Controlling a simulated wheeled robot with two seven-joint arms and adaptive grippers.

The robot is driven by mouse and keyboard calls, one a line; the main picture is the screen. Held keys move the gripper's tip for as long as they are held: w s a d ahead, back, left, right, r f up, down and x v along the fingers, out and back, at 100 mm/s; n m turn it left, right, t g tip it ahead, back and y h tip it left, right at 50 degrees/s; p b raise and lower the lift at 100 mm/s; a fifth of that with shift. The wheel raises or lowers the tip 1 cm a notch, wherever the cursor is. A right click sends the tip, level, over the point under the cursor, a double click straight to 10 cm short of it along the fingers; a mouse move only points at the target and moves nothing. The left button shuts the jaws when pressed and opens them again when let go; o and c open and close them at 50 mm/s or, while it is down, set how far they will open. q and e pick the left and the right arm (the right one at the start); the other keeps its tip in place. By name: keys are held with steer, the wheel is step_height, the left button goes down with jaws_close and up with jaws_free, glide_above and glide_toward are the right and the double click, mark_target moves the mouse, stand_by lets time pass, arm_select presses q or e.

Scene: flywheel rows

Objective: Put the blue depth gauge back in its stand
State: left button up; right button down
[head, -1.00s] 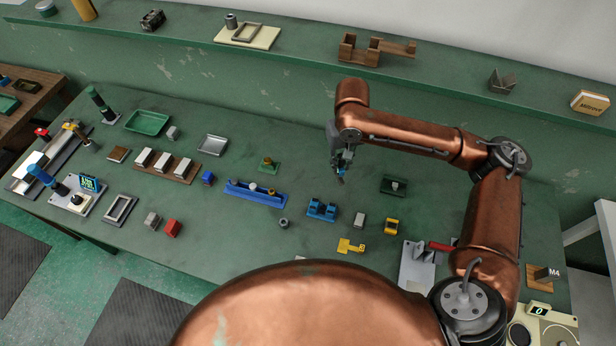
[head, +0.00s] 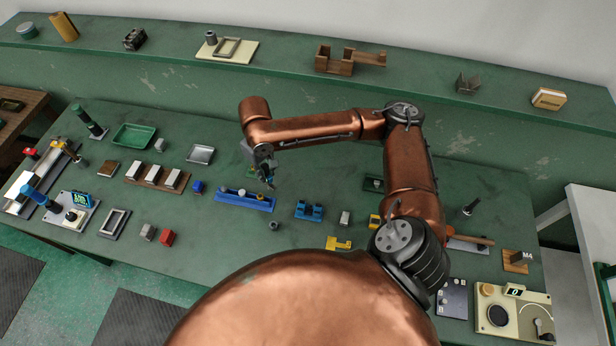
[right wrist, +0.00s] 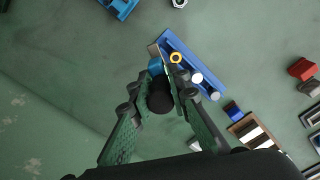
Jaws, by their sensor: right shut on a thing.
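The long blue holder (right wrist: 213,86) carries a yellow ring and pale round pieces. A blue two-block holder (head: 309,210) stands right of it. I cannot tell for sure which holder is the gauge's stand. My left gripper is not in view.
A wooden block with white pieces (head: 157,176), a small blue block (head: 198,187) and a red block (head: 167,237) lie to the left. A dark nut (head: 274,225) lies in front. A raised green shelf (head: 400,75) runs along the back. Bare table lies between the things.

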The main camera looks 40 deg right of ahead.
steer(key=s+d+n+p, duration=0.5)
steer(key=s+d+p, duration=0.3)
steer(key=s+p, duration=0.4)
steer(key=p, duration=0.4)
steer(key=shift+d, duration=0.1)
step_height(320, 180, down, 4)
steer(key=shift+r, duration=0.1)
